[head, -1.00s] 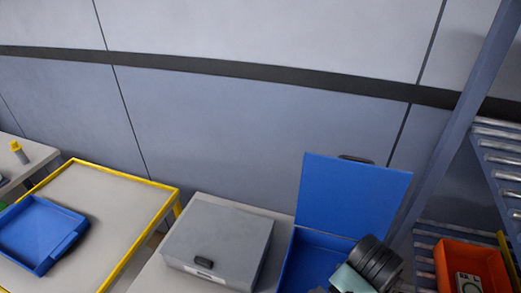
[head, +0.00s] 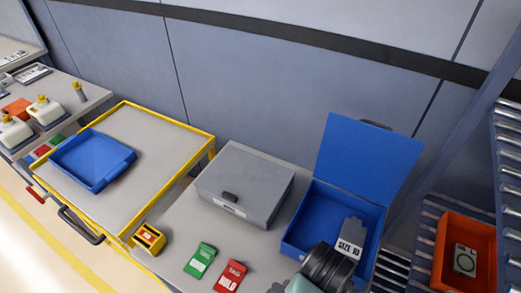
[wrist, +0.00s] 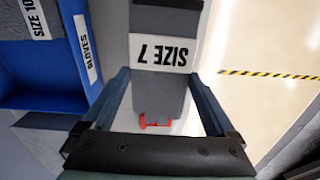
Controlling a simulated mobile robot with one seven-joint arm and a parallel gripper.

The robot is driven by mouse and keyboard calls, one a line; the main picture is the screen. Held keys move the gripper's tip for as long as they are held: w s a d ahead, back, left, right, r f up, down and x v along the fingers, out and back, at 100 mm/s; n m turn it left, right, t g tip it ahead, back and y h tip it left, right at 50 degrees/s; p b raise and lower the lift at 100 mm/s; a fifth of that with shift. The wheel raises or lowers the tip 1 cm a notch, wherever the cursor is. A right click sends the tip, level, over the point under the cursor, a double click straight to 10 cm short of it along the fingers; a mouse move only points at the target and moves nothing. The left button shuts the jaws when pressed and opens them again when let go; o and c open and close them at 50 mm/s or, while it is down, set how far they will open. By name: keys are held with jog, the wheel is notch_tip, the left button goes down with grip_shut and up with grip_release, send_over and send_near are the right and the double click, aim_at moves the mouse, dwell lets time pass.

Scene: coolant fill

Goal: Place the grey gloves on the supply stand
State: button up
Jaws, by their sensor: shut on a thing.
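My gripper (wrist: 160,88) is shut on a grey glove item (wrist: 162,85) with a white "SIZE 7" label, between its two fingers in the wrist view. In the head view my wrist covers the front of an open blue box, and the gripper's fingers are hidden. A grey piece at the bottom edge (head: 277,288) may be part of the held gloves. Another grey glove item (head: 349,236), marked "SIZE 10", stands in the blue box (head: 293,246); it also shows in the wrist view (wrist: 36,18). No label identifies the supply stand.
A closed grey case (head: 250,180) stands left of the blue box. Green (head: 200,260) and red (head: 230,275) tags lie in front. Farther left is a yellow-edged cart (head: 165,140) with a blue tray (head: 92,160). An orange bin (head: 463,255) is on the right rack.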

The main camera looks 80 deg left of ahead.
jog(key=shift+s, duration=0.4)
notch_tip(320, 180, down, 10)
jog(key=shift+f+p, duration=0.1)
jog(key=shift+p, duration=0.4)
jog(key=shift+f, duration=0.1)
jog(key=o, duration=1)
notch_tip(320, 180, up, 12)
jog(key=shift+r, duration=0.2)
